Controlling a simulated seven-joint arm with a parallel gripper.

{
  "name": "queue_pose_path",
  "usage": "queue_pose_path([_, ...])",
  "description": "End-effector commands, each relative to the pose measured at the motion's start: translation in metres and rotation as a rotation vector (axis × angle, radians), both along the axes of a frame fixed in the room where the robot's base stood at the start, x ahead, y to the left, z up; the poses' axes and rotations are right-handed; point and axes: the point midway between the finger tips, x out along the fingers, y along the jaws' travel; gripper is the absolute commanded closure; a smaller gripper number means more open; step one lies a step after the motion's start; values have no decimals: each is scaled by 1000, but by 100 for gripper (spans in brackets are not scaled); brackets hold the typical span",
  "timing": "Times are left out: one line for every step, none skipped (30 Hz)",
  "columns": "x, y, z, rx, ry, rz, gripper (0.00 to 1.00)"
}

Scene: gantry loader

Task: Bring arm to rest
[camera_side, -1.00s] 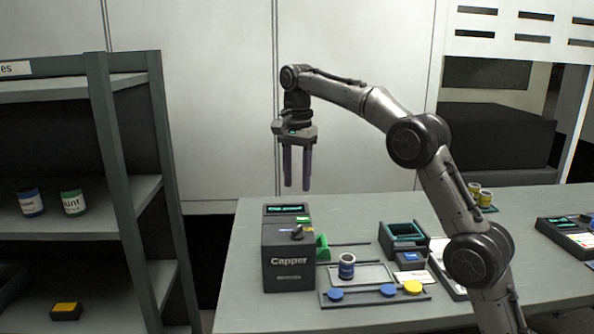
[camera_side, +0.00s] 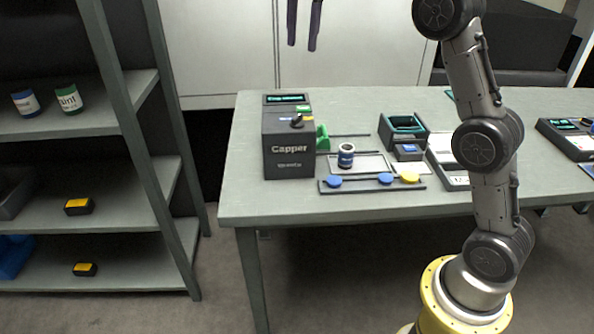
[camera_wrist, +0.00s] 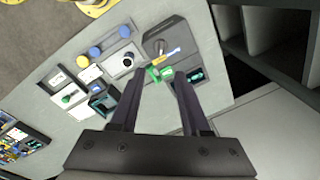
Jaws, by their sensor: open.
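My gripper (camera_side: 304,26) hangs at the top edge of the side view, with only its two fingers showing, pointing down above the far side of the table. The fingers are apart with nothing between them. In the wrist view my gripper (camera_wrist: 157,85) is also open and empty, well above the table. My arm stands to the right of the table items, with its upper part cut off by the frame. The grey table (camera_side: 275,207) lies below the gripper.
The Capper machine (camera_side: 288,142) stands at the table's left. A shelf rack (camera_side: 110,130) with jars stands at left. The air around the gripper looks free.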

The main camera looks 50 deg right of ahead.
Motion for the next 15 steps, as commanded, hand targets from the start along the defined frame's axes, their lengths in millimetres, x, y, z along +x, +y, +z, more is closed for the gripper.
queue_pose_path([-19,7,17,-2,-19,9,54])
queue_pose_path([-29,10,25,-4,-29,14,54])
queue_pose_path([-44,15,33,-6,-41,24,54])
queue_pose_path([-55,18,38,-8,-51,35,54])
queue_pose_path([-65,21,43,-9,-62,50,54])
queue_pose_path([-79,25,47,-14,-76,73,54])
queue_pose_path([-90,28,49,-17,-86,94,54])
queue_pose_path([-100,30,51,-21,-98,116,54])
queue_pose_path([-114,34,52,-26,-112,149,54])
queue_pose_path([-125,36,52,-31,-124,175,54])
queue_pose_path([-135,39,52,-37,-135,202,54])
queue_pose_path([-149,41,50,-44,-150,240,54])
queue_pose_path([-159,43,48,-51,-161,271,54])
queue_pose_path([-169,45,45,-58,-173,302,54])
queue_pose_path([-182,48,39,-67,-186,347,54])
